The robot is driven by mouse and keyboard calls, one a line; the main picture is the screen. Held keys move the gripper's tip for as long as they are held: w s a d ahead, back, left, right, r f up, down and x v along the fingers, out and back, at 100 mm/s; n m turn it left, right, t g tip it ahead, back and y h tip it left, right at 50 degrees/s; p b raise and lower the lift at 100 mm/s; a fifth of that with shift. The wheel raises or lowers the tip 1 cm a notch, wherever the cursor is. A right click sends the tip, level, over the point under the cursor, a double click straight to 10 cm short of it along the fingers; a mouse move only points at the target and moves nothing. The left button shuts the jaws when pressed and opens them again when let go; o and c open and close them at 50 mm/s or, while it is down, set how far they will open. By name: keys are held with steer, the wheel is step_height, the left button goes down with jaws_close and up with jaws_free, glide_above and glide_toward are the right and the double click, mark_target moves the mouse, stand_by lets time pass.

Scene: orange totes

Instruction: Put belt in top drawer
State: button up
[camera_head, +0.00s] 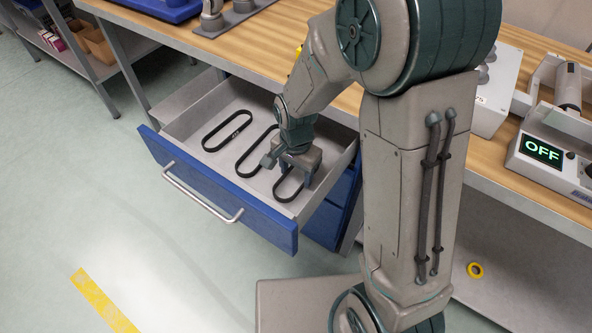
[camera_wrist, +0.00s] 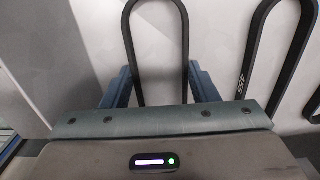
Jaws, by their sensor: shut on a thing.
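The blue-fronted top drawer (camera_head: 215,196) is pulled open, with a grey inside. A black loop belt (camera_head: 284,200) is at its right end, under my gripper (camera_head: 292,177). My gripper is low inside the drawer and shut on this belt. In the wrist view the belt (camera_wrist: 129,45) runs between the two blue-grey fingers (camera_wrist: 161,88), and its near end is hidden by my gripper. Whether the belt touches the drawer floor I cannot tell.
Two more black belts, a left one (camera_head: 236,132) and a middle one (camera_head: 245,174), lie flat in the drawer. The wooden worktop (camera_head: 250,45) is behind it. A device reading OFF (camera_head: 545,150) stands at the right.

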steer(key=shift+f, duration=0.25)
steer(key=o, duration=1)
steer(key=shift+o, duration=0.2)
steer(key=shift+r, duration=0.15)
step_height(320, 180, up, 7)
steer(key=p, duration=0.5)
stand_by(0.8)
stand_by(0.4)
